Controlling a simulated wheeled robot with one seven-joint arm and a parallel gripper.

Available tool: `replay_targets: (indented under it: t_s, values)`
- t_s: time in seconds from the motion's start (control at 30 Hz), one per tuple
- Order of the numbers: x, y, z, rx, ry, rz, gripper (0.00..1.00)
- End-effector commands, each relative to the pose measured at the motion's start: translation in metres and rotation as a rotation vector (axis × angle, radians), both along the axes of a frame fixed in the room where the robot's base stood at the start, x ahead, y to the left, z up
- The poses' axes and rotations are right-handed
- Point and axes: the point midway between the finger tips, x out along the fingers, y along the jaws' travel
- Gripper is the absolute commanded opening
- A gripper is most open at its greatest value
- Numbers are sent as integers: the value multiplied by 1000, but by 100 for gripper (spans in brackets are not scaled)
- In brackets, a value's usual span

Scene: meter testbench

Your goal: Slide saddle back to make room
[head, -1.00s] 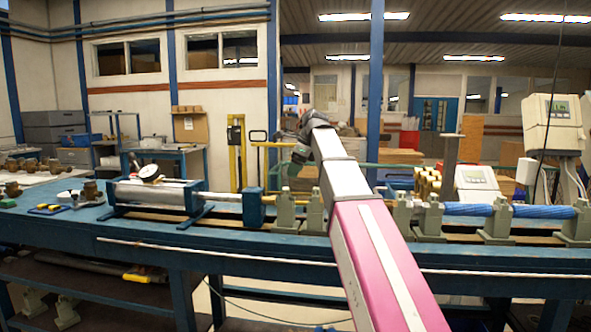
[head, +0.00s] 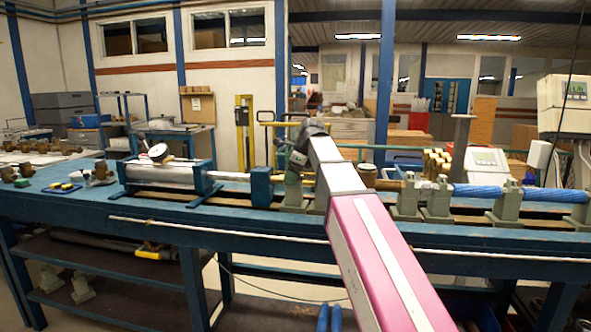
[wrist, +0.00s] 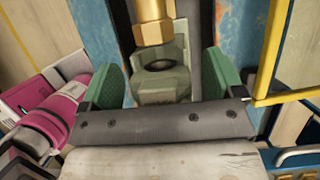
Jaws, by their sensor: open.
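In the wrist view my gripper (wrist: 160,82) is open, with one green finger pad on each side of a grey-green saddle (wrist: 160,88). The saddle has a dark round hole in its face, and gaps show between it and both pads. A brass fitting (wrist: 154,24) sits at the top of the saddle in the picture. In the head view my gripper (head: 293,160) is small and partly hidden by my arm, above a saddle (head: 293,190) on the bench rail. Further saddles stand to the right, among them one (head: 407,198) right of my arm.
A blue clamp block (head: 262,186) stands just left of the saddle, with a silver cylinder (head: 165,174) and dial gauge beyond it. Blue pipe (head: 480,191) lies on saddles at the right. A yellow frame (wrist: 268,60) passes close to the right finger in the wrist view.

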Motion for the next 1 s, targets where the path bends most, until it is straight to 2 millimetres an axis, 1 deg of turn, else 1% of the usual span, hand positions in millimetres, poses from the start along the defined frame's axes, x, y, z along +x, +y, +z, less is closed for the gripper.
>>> replay_targets:
  t_s: [0.33, 0.37, 0.4, 0.47, 0.5, 0.57, 0.6, 0.77, 1.0]
  values:
    - [0, 1, -2, 0, 0, 0, 87]
    - [0, 1, -2, 0, 0, 0, 77]
    - [0, 1, -2, 0, 0, 0, 64]
    - [0, 1, -2, 0, 0, 0, 45]
    - [0, 1, -2, 0, 0, 0, 32]
    - [0, 1, -2, 0, 0, 0, 12]
    - [0, 1, -2, 0, 0, 0, 8]
    - [2, 1, -2, 0, 0, 0, 9]
    - [11, -2, -1, 0, 0, 0, 9]
